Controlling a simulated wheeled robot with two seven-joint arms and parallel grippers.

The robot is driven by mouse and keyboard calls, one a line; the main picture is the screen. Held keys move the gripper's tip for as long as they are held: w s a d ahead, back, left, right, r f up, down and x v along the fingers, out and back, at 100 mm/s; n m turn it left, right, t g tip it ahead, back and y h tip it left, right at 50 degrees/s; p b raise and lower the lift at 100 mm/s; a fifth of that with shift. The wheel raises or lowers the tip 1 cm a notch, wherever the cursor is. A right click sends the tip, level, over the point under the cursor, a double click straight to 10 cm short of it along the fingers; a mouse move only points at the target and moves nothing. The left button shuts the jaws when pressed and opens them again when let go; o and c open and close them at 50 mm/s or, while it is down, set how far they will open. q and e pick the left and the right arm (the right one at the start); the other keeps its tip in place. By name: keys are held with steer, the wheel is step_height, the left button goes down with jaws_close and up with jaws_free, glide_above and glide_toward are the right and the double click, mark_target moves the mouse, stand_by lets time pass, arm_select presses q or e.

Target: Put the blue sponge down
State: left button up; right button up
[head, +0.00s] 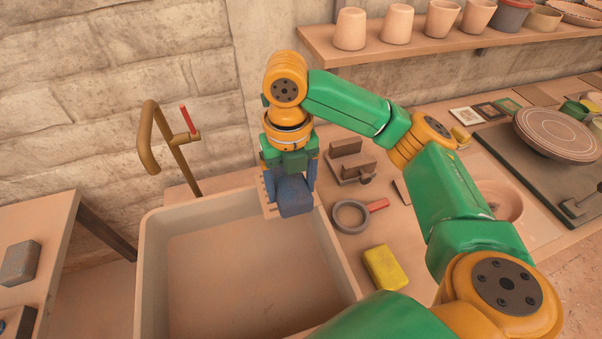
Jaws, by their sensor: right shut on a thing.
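My right gripper (289,178) points down at the sink's far right corner, with its fingers on either side of the blue sponge (295,197). It is shut on the sponge. A pale slatted piece (269,199) shows partly behind the sponge, at the sink's edge. I cannot tell whether the sponge touches it, as the gripper and sponge hide most of it. My left gripper is not in view.
The empty sink (240,270) lies below and left of the gripper. On the counter to the right are a ring-shaped tool (350,216) with a red handle, a yellow sponge (385,268) and a brown block stand (352,165). A brass tap (165,140) rises behind the sink.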

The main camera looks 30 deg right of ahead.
steer(key=w+d+f, duration=0.1)
steer(key=w+f, duration=0.1)
steer(key=w, duration=0.1)
steer(key=w+d+f+p, duration=0.1)
steer(key=w+f, duration=0.2)
steer(key=w+d+f, duration=0.2)
steer(key=w+f, duration=0.1)
steer(key=shift+w+f+p, duration=0.15)
steer(key=shift+w+p, duration=0.15)
step_height(320, 180, down, 2)
steer(key=shift+f+p, duration=0.25)
steer(key=shift+p, duration=0.55)
steer(key=shift+f, duration=0.5)
steer(key=o, duration=1.1)
steer(key=shift+r, duration=0.3)
step_height(320, 180, up, 12)
steer(key=b, duration=0.3)
